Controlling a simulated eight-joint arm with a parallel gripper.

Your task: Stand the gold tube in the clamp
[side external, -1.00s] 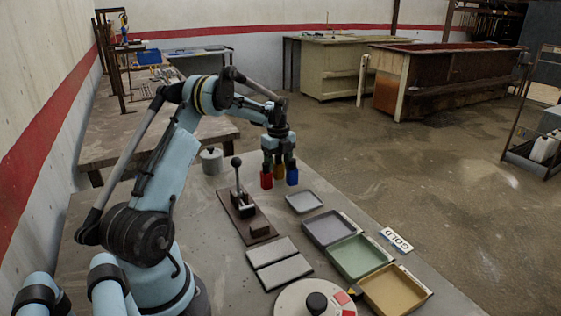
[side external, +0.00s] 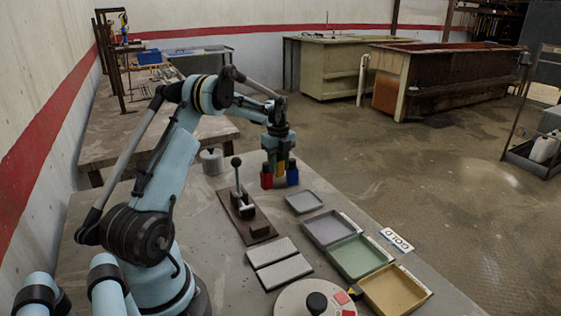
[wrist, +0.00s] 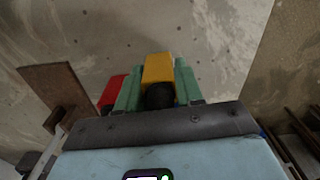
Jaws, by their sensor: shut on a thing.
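The gold tube (side external: 281,167) is upright between the fingers of my gripper (side external: 279,164), which is shut on it. In the wrist view, its yellow body (wrist: 158,68) shows between the two green fingers (wrist: 159,85). A red tube (side external: 266,180) stands close on the left and a blue one (side external: 292,176) on the right. The clamp (side external: 241,202), a dark fixture with a ball-topped lever, is on a brown base (side external: 262,231) to the left and nearer the camera. The gold tube's lower end is partly hidden, so I cannot tell if it touches the table.
A grey lidded pot (side external: 211,161) stands behind the clamp. A small grey tray (side external: 304,202) and purple (side external: 327,243), green (side external: 371,270) and gold (side external: 416,296) trays line the right side. Two grey pads (side external: 283,272) lie in front. Table is bare between clamp and small tray.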

